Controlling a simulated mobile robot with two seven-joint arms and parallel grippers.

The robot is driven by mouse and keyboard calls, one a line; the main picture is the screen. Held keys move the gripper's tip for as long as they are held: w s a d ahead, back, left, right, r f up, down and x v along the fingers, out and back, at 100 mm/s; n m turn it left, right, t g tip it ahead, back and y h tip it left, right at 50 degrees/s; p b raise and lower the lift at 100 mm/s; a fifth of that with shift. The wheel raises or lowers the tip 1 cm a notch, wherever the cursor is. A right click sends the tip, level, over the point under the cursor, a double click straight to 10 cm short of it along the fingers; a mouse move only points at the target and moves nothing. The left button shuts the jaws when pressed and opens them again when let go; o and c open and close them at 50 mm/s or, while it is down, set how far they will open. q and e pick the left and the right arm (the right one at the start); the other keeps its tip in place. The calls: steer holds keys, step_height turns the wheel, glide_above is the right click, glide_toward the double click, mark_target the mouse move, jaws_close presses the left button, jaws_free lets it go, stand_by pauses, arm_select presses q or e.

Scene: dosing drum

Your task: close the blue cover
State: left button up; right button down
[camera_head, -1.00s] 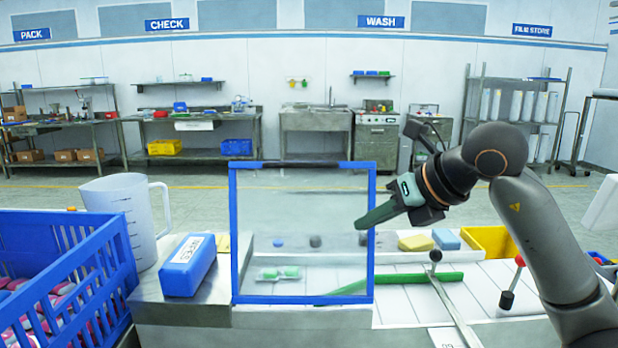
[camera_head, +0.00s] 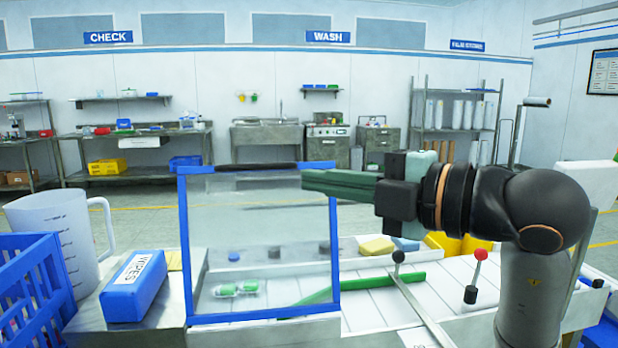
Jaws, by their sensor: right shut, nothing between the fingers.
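The blue cover (camera_head: 333,240) is a clear panel in a blue frame and stands upright at the front of the white work surface. Through it I see a green-and-clear blister piece and small dark and blue round parts. My right gripper (camera_head: 305,182) is shut and empty. Its fingers point left, and their tips overlap the upper right corner of the cover in the picture. I cannot tell whether they touch it. My left gripper is not in view.
A blue WIPES box (camera_head: 134,287), a clear jug (camera_head: 62,235) and a blue crate (camera_head: 35,290) stand left of the cover. A black-knobbed lever (camera_head: 398,257) and a red-knobbed lever (camera_head: 480,254) stand to its right. A green strip (camera_head: 395,281) lies on the surface.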

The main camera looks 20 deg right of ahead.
glide_toward(251, 167)
steer(key=a, duration=0.4)
steer(key=w, duration=0.2)
steer(key=w+d, duration=0.1)
steer(key=w, duration=0.1)
steer(key=shift+f+p, duration=0.15)
steer(key=shift+p, duration=0.2)
steer(key=shift+w, duration=0.55)
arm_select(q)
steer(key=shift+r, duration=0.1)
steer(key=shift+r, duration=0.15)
arm_select(e)
steer(key=shift+d, duration=0.1)
